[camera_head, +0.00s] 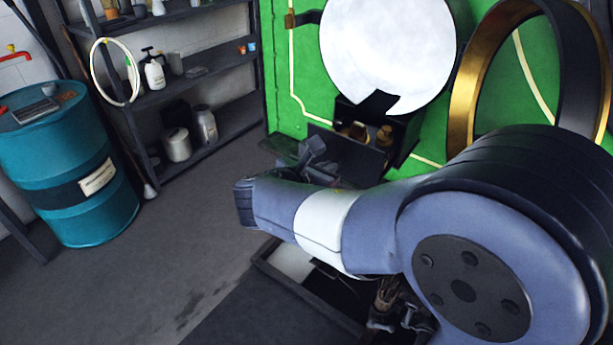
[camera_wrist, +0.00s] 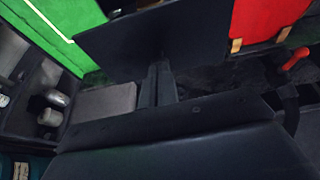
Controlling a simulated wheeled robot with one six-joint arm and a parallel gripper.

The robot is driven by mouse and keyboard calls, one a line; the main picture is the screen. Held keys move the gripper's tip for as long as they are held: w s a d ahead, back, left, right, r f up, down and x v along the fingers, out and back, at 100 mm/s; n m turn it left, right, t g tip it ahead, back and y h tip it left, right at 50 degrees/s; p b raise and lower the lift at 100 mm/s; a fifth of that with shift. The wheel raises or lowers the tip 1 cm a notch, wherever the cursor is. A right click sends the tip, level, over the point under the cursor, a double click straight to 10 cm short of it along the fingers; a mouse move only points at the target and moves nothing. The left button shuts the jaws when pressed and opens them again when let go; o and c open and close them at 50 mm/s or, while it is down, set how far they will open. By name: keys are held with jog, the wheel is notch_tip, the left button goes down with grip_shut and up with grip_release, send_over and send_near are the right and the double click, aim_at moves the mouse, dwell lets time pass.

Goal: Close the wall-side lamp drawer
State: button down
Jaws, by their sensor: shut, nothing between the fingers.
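A dark open drawer or box (camera_head: 346,156) juts from the green tram front, below the round white disc. Small brass-coloured things show inside it. I cannot tell whether it is the wall-side drawer. My gripper (camera_head: 314,146) is just left of its dark front, partly hidden by my arm. In the wrist view my gripper (camera_wrist: 158,80) is shut and empty, its fingertips close to a broad dark panel (camera_wrist: 150,42). Whether they touch it is unclear. Another dark surface fills the bottom of that view.
The round white disc (camera_head: 388,48) and a brass-lined ring (camera_head: 478,70) stand above. A teal drum (camera_head: 68,165) and a shelf rack (camera_head: 190,85) are at left. A dark open-topped frame (camera_head: 272,268) lies below my arm. The floor at left is clear.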

aim_at(353, 142)
jog(key=w+d, duration=0.4)
jog(key=w, duration=0.1)
jog(key=w+d, duration=0.2)
jog(key=w, duration=0.1)
jog(key=shift+w+d, duration=0.1)
jog(key=shift+d, duration=0.1)
jog(key=shift+w+d, duration=0.15)
jog(key=shift+w, duration=0.05)
jog(key=shift+r, duration=0.1)
